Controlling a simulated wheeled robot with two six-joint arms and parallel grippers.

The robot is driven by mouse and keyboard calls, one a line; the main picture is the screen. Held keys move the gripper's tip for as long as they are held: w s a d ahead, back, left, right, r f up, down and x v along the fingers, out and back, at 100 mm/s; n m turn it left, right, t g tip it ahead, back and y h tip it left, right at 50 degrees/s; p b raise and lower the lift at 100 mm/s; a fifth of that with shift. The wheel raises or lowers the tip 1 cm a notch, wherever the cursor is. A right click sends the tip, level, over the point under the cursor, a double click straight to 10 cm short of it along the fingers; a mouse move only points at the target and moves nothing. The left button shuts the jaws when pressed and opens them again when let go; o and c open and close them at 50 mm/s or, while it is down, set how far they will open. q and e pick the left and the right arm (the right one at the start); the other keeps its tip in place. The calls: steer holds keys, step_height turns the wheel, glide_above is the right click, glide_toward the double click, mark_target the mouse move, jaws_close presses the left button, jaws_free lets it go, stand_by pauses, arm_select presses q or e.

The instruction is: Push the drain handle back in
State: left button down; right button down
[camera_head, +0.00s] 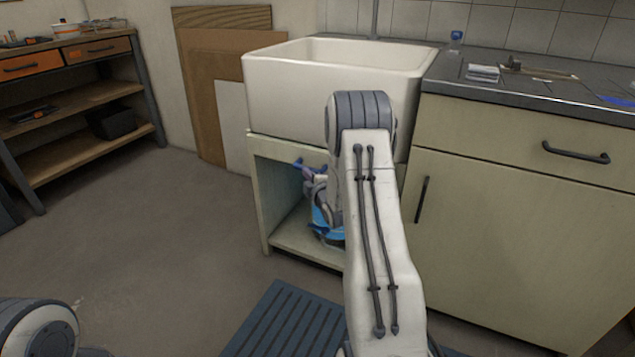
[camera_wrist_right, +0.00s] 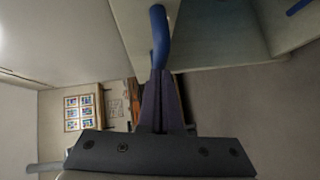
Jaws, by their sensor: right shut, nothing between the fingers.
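The blue drain handle (camera_head: 298,163) shows in the open cabinet under the white sink (camera_head: 300,90), in front of my right gripper. In the right wrist view it is a curved blue bar (camera_wrist_right: 160,35) just beyond the fingertips. My right gripper (camera_head: 309,172) is shut and empty, with its closed fingers (camera_wrist_right: 158,75) pointing at the handle. The fingertips meet the handle's lower end in the picture; I cannot tell whether they touch. My right arm hides much of the cabinet opening and any pipe behind. My left gripper is out of view.
A blue container (camera_head: 322,226) stands on the cabinet floor below my right gripper. A closed cabinet (camera_head: 510,220) with black handles is to the right, under a dark counter (camera_head: 530,88). A slatted mat (camera_head: 285,320) lies on the floor. The floor to the left is clear.

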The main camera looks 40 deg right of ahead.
steer(key=shift+w+d+r, duration=0.15)
steer(key=shift+w+d, duration=0.05)
steer(key=w+a+p+v, duration=0.1)
steer(key=a+p+v, duration=0.1)
steer(key=v, duration=1.1)
steer(key=shift+a, duration=0.5)
steer(key=shift+s, duration=0.1)
